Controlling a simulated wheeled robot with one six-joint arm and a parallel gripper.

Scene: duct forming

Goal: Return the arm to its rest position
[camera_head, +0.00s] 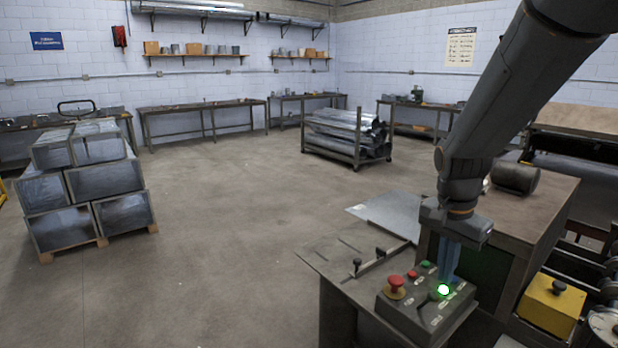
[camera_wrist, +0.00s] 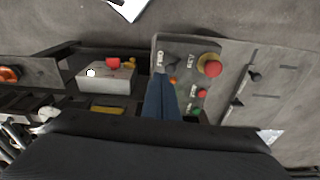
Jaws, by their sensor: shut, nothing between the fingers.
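My arm reaches down from the upper right in the head view. My gripper (camera_head: 449,281) has blue fingers that are shut and empty. Their tips are right at the control box (camera_head: 425,318), beside a lit green button (camera_head: 443,290); I cannot tell whether they touch the box. In the wrist view the shut gripper (camera_wrist: 160,84) lies over the control box (camera_wrist: 183,47) and hides part of its face. The box also carries a red mushroom button (camera_head: 396,285), smaller red and green buttons and a dark knob.
The box sits on a metal bench (camera_head: 345,262) with small levers. A yellow box (camera_head: 552,304) and machine parts stand at the right. The middle floor is clear.

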